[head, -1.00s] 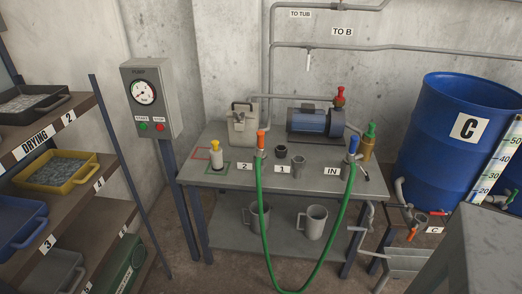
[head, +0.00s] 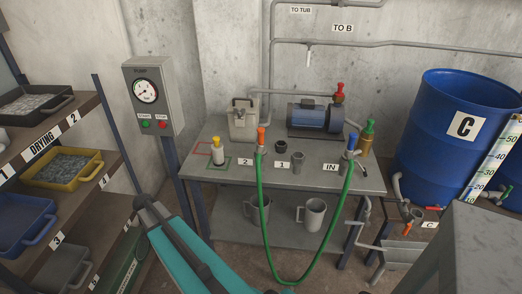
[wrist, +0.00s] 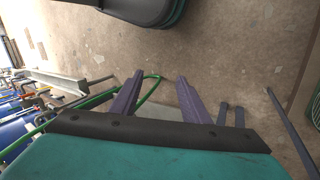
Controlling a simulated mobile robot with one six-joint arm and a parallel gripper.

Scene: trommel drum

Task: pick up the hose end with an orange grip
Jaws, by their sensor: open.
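The hose end with an orange grip (head: 261,137) stands upright on the grey table, just right of the label 2. A green hose (head: 265,230) hangs from it below the table edge and rises to a blue-gripped end (head: 350,144) near the label IN. In the wrist view, my gripper (wrist: 160,78) has its two purple fingers spread apart with nothing held. Part of the green hose (wrist: 150,92) shows beyond and between the fingers, apart from them. The orange grip is not clear in the wrist view. My teal arm is low in the head view; the fingers are not seen there.

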